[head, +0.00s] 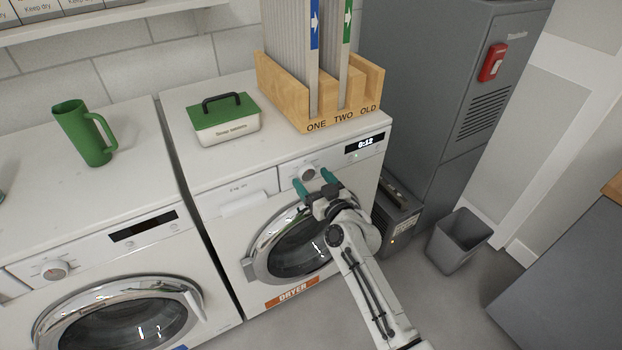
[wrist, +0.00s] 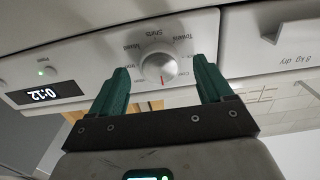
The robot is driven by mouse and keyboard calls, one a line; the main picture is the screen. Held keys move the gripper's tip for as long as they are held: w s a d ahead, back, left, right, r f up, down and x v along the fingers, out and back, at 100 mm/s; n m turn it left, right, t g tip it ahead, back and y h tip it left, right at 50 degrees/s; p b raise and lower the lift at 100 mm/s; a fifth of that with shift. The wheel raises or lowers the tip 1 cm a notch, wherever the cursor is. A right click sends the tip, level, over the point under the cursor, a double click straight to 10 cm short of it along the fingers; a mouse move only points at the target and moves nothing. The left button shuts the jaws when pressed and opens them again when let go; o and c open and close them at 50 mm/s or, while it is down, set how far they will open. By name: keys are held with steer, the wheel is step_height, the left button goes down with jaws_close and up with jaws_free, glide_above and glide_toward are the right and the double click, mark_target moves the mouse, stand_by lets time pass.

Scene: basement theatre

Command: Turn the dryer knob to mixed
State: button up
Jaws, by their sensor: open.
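The dryer (head: 230,235) is the right machine, with an orange DRYER label low on its front. Its round white knob (head: 308,173) sits on the panel beside the lit 0:12 display. In the wrist view the knob (wrist: 159,66) appears upside down, its red mark pointing down in the picture. The Mixed label (wrist: 131,48) shows up and left of it, with Shirts and Towels further round. My gripper (head: 313,181) is open in front of the panel, teal fingers on either side of the knob with gaps. I cannot tell how far the fingertips reach along it.
A wooden rack (head: 290,101) of panels and a green-lidded box (head: 224,120) stand on the dryer. A green mug (head: 82,135) stands on the left machine. A grey cabinet (head: 425,110) and bin (head: 458,241) are to the right. The dryer door (head: 296,245) bulges below the panel.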

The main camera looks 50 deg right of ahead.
steer(key=shift+w+d, duration=0.2)
steer(key=shift+w, duration=0.4)
steer(key=shift+c, duration=0.4)
steer(key=c, duration=1)
steer(key=shift+o, duration=0.2)
